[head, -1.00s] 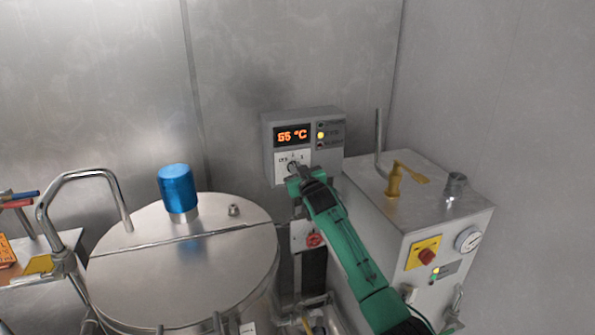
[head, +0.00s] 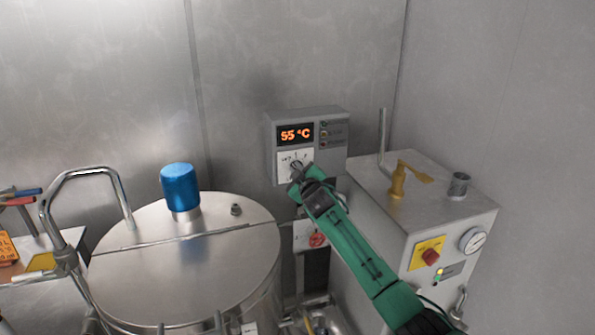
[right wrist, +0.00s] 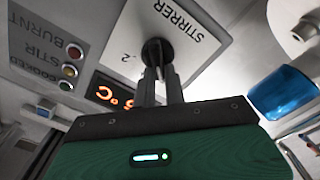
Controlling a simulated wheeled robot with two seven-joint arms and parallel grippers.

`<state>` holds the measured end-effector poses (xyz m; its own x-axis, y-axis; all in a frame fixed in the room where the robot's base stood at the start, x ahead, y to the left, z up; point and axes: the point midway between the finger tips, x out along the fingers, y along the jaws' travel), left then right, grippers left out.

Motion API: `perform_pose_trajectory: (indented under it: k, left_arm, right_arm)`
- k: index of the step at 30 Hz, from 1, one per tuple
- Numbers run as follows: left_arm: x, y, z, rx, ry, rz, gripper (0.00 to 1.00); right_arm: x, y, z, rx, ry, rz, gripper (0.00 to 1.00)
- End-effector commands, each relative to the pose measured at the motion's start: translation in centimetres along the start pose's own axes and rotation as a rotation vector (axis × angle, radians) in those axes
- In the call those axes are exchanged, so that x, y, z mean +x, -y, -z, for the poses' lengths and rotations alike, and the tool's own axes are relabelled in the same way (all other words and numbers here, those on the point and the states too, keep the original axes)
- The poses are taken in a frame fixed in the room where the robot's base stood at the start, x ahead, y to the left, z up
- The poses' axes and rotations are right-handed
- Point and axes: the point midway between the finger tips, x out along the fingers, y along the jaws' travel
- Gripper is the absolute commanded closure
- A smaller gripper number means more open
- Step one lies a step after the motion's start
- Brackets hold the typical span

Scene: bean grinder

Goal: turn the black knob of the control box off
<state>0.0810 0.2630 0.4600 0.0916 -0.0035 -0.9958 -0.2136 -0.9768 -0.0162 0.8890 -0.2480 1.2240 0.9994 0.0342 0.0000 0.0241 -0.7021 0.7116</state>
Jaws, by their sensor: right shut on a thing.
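The grey control box (head: 336,158) hangs on the back wall with an orange display reading 55 °C (head: 296,134). Below the display is a white dial plate (head: 284,157), labelled STIRRER in the right wrist view. The black knob (right wrist: 157,50) sits on this plate. My right gripper (right wrist: 160,80) is shut on the knob, a finger on either side; in the head view the gripper (head: 297,174) covers part of the plate and most of the knob. My left gripper is not in view.
A large steel kettle (head: 190,270) with a blue motor cap (head: 180,187) stands left of my right arm. A red valve (head: 318,239) sits below the box.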

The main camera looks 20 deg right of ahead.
Motion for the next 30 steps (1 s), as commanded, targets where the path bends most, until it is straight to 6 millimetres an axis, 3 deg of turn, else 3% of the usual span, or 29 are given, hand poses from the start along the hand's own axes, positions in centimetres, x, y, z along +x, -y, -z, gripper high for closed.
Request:
perform_pose_trajectory:
  k: [12,13,16,30]
  left_arm:
    - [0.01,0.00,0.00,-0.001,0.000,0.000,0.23]
    - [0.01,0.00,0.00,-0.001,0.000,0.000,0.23]
    - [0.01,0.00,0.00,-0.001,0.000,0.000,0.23]
    - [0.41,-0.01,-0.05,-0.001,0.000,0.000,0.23]
  right_arm:
    - [0.00,0.05,-0.01,-0.011,0.000,0.000,1.00]
    - [0.00,0.05,-0.01,-0.011,0.000,0.000,0.86]
    - [0.00,0.05,-0.01,-0.010,0.000,0.000,0.67]
    - [-0.93,0.17,-0.17,-0.009,0.001,0.000,0.66]
